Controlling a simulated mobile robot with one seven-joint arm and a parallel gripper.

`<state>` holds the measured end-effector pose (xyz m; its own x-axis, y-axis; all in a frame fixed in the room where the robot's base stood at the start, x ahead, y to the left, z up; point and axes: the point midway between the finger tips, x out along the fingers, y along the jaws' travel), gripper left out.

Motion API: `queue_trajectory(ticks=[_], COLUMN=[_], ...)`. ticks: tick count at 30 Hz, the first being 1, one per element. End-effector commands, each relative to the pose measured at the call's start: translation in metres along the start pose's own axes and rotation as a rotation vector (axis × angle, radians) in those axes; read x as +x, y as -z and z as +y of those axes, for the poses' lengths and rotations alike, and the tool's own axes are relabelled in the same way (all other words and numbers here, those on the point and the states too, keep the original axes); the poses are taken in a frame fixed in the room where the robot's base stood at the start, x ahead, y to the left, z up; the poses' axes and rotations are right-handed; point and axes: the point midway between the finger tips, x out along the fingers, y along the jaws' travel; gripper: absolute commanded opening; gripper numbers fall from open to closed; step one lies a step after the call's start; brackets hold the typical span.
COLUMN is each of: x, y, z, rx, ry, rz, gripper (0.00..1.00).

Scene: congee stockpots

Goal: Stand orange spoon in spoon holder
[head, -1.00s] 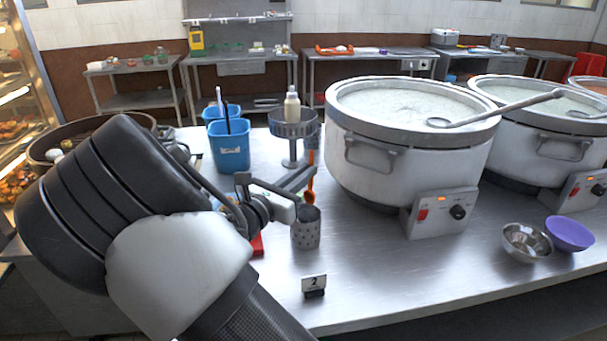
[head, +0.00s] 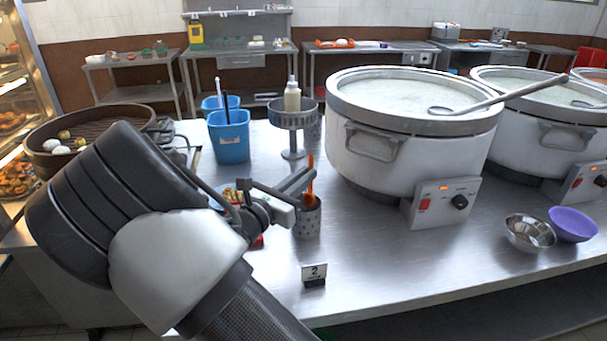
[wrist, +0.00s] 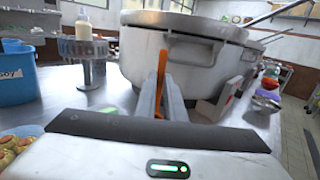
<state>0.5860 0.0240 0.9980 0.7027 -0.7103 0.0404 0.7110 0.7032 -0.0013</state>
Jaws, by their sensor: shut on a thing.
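The orange spoon (head: 310,186) is upright between the fingertips of my gripper (head: 302,182), which is shut on it. In the wrist view the spoon (wrist: 161,72) rises from between the fingers of my gripper (wrist: 162,98). The perforated metal spoon holder (head: 307,222) stands on the counter just below the fingertips. The spoon's lower end overlaps the holder's rim in the head view. I cannot tell whether it is inside the holder or in front of it. The holder is hidden in the wrist view.
A large white stockpot (head: 405,160) stands just right of the holder. A blue bin (head: 229,142) and a round metal stand with a bottle (head: 292,98) are behind. A number 2 sign (head: 314,274) is in front. A steel bowl (head: 528,232) and purple bowl (head: 573,223) sit right.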

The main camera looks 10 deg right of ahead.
Motion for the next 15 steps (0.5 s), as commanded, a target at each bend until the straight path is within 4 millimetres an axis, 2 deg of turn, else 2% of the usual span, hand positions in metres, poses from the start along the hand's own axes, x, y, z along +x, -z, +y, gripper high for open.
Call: queue_trajectory(ticks=[15], x=[-0.002], y=[0.033], z=[0.0], rx=[0.0], ry=[0.001], rz=[0.0], gripper=[0.0])
